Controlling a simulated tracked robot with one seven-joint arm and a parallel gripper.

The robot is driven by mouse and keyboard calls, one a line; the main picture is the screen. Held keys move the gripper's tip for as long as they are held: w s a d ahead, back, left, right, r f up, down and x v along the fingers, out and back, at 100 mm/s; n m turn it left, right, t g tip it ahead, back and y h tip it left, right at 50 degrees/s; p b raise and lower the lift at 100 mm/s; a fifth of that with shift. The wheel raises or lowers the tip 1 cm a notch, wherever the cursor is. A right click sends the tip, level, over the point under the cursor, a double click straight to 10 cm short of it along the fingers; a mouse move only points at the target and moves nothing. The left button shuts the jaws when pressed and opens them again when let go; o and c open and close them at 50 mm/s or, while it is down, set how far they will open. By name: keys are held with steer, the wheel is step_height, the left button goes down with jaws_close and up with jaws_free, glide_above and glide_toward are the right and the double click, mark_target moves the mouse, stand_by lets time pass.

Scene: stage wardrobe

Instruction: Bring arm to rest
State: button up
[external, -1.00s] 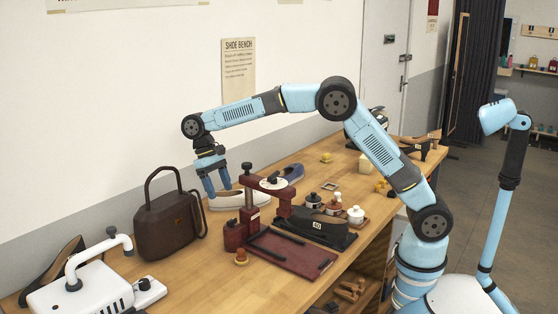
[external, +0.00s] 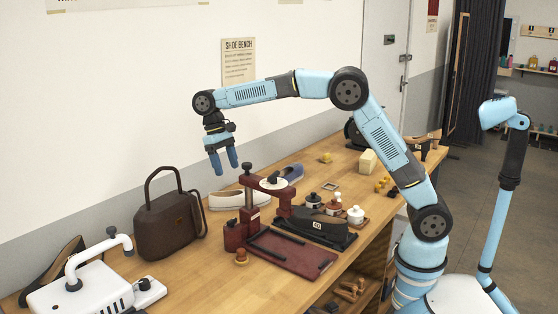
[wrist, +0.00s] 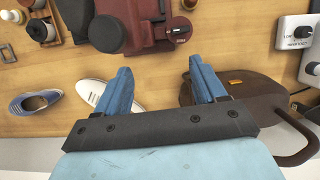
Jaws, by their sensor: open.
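My gripper (external: 223,168) hangs from my raised light-blue arm, its fingers pointing down above the back of the bench. In the wrist view my gripper (wrist: 162,80) shows two blue fingers spread apart with nothing between them. Below it in the external view are a white shoe (external: 226,200) and a dark red press (external: 248,205). A brown handbag (external: 167,226) stands to its left. The gripper touches none of them.
A wooden bench (external: 200,278) runs along the wall. The air around my arm is clear.

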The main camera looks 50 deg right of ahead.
steer(key=s+d+r+t, duration=0.1)
steer(key=s+d+r, duration=0.25)
steer(key=d, duration=0.35)
steer(key=s+d+r+t, duration=0.25)
steer(key=s+d, duration=0.25)
steer(key=d, duration=0.3)
steer(key=s+d+r+t, duration=0.1)
steer(key=s+d+r, duration=0.35)
steer(key=d, duration=0.25)
steer(key=s+d+f+t, duration=0.1)
steer(key=s+d+f, duration=0.1)
steer(key=s, duration=0.5)
steer(key=s+d+f+t, duration=0.2)
steer(key=s+d, duration=0.3)
steer(key=s, duration=0.3)
steer(key=s+d+f+t, duration=0.2)
steer(key=s+d+f, duration=0.1)
steer(key=s, duration=0.5)
steer(key=shift+d+f+m, duration=0.25)
steer(key=shift+d+m, duration=0.05)
steer(key=shift+c, duration=0.5)
